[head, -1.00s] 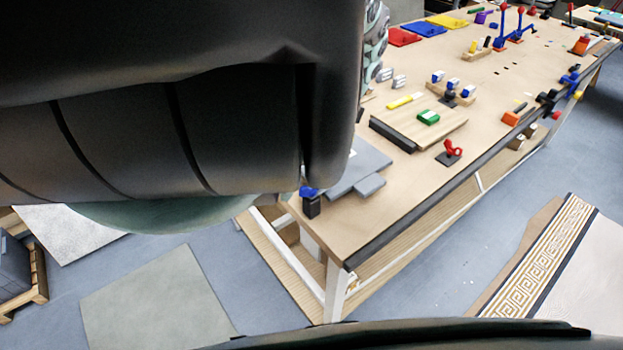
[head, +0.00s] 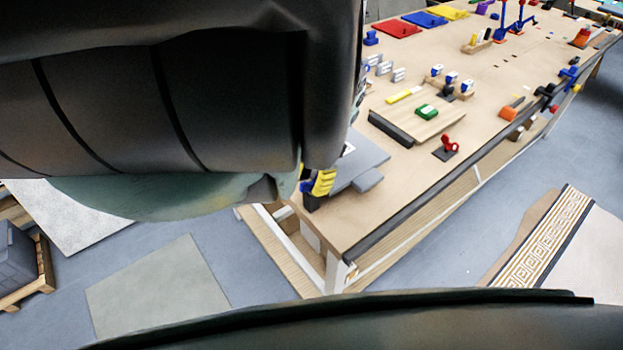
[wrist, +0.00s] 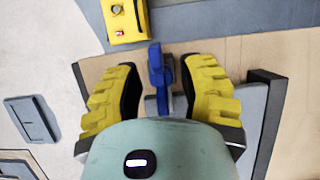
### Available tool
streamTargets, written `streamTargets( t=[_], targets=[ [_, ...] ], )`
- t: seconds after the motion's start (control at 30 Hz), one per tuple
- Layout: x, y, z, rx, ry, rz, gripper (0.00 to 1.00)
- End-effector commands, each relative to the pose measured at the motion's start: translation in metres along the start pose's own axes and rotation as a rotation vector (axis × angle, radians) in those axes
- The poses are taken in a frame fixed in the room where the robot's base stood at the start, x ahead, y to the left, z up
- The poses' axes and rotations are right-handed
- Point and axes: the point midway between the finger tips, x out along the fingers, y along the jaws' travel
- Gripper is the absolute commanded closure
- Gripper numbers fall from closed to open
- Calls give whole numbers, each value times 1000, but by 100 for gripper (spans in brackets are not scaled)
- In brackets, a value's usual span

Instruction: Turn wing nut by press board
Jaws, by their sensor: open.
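The blue wing nut (wrist: 156,72) stands between the yellow fingers of my gripper (wrist: 160,82) in the wrist view, with a gap on both sides. My gripper is open. In the head view a yellow finger of my gripper (head: 321,182) is at the table's near left corner, beside the blue wing nut (head: 306,187), which is partly hidden. The wing nut sits at a dark block (head: 311,202). A grey stepped board (head: 362,168), probably the press board, lies just behind it, partly covered by my arm.
A yellow box with a round knob (wrist: 125,18) is beyond the fingers in the wrist view. On the table (head: 400,205) are a wooden board with a green piece (head: 426,111) and a red part on a dark base (head: 449,145). The table's near right strip is clear.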

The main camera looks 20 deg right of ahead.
Motion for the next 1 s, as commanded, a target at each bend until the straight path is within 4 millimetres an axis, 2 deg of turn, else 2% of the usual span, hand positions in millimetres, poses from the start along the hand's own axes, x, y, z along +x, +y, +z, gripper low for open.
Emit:
streamTargets(
  t=[0.2, 0.23, 0.67, 1.0],
  targets=[
    [0, 0, 0, 1, 0, 0, 61],
    [0, 0, 0, 1, 0, 0, 55],
    [0, 0, 0, 1, -1, 0, 100],
    [0, 0, 0, 0, 0, 0, 100]
  ],
)
